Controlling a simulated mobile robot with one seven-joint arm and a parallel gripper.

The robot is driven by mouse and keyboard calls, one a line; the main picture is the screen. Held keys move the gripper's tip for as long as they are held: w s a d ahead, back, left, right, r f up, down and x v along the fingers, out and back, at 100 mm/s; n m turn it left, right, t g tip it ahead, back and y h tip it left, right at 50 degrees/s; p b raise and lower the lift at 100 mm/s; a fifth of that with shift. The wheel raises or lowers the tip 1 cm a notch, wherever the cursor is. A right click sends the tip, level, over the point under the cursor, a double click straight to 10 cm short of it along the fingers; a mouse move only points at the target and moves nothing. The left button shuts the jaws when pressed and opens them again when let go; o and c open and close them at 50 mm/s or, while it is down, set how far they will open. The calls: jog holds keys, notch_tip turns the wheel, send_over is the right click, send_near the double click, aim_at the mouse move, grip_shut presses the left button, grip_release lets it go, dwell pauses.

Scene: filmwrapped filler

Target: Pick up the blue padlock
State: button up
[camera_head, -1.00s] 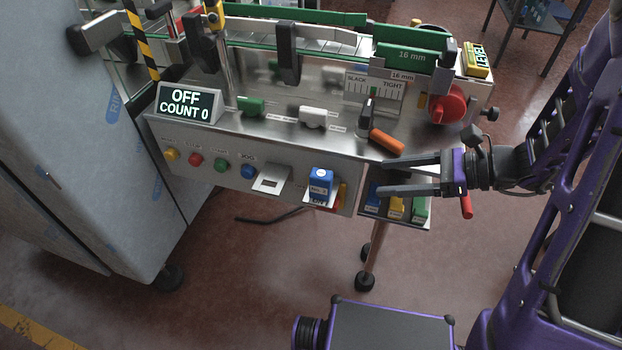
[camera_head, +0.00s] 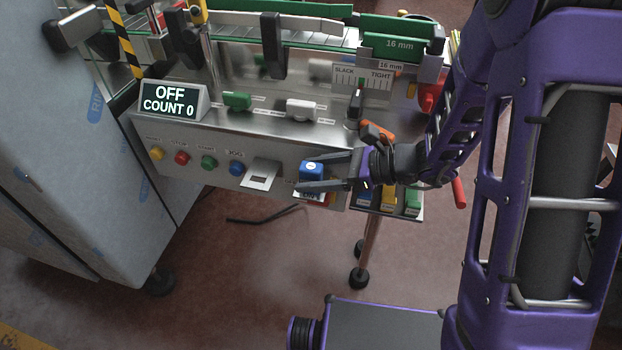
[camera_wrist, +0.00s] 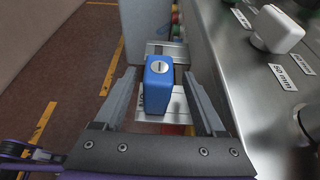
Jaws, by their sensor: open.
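The blue padlock (camera_head: 311,169) is a small blue block with a pale round disc on top. It sits on the front of the machine panel, to the right of the button row. My gripper (camera_head: 325,172) is open, its two fingers reaching leftward around the padlock in the head view. In the wrist view the padlock (camera_wrist: 158,85) stands between the two open fingers (camera_wrist: 160,98), with a gap visible on each side. A pale bracket shows under and behind it. Its lower part is partly hidden by my near finger in the head view.
An empty metal bracket (camera_head: 261,174) is left of the padlock. Several coloured buttons (camera_head: 208,162) line the panel. An orange handle (camera_head: 376,132) is just above my wrist. A tray of coloured blocks (camera_head: 388,199) is at lower right. A white knob (camera_wrist: 276,29) stands on the panel top.

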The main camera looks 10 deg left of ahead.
jog(key=x, duration=0.3)
jog(key=shift+s+a+f, duration=0.1)
jog(key=shift+a+f, duration=0.1)
jog(key=shift+a, duration=0.1)
grip_shut()
